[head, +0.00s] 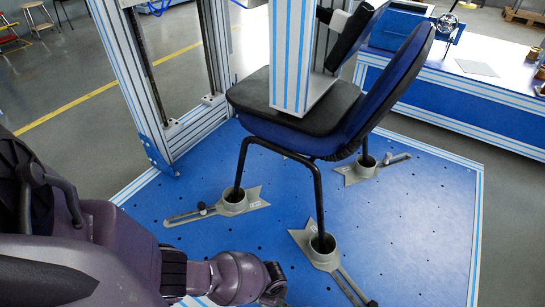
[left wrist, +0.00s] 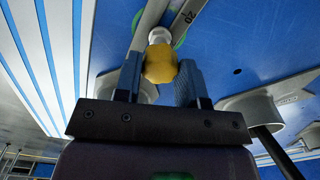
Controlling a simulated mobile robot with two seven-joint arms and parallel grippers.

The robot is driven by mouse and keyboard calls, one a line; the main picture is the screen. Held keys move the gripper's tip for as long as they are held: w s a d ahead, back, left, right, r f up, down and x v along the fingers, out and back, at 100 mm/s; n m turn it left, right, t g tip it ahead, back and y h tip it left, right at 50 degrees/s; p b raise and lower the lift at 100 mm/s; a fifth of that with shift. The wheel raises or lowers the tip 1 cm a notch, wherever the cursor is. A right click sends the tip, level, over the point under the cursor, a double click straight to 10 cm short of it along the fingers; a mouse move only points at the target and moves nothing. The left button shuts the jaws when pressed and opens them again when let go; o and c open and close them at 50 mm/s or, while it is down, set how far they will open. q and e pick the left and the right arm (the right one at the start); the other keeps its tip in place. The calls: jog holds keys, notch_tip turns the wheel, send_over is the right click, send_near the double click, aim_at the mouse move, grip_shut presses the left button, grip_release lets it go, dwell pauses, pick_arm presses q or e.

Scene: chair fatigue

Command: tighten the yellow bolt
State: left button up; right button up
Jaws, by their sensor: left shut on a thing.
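In the left wrist view, the yellow bolt (left wrist: 160,60) is a rounded yellow knob on a pale stem. It sits at a grey metal clamp bar (left wrist: 187,18) with a green ring behind it. My left gripper (left wrist: 158,78) has a finger on either side of the bolt and is shut on it. In the head view my left arm reaches in at the bottom, and I cannot make out its fingertips or the yellow bolt there. My right gripper is in neither view.
A blue and black chair (head: 300,105) stands on a blue perforated platform (head: 420,220). Its visible feet sit in grey cup clamps (head: 238,203). Aluminium frame posts (head: 125,70) rise behind it. A bench (head: 450,85) with tools stands back right. The platform's right side is clear.

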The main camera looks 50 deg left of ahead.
pick_arm(q)
jog(key=m, duration=0.3)
jog(key=shift+s+m, duration=0.1)
jog(key=shift+m, duration=0.4)
jog(key=m, duration=0.4)
jog(key=o, duration=0.9)
jog(key=shift+o, duration=0.2)
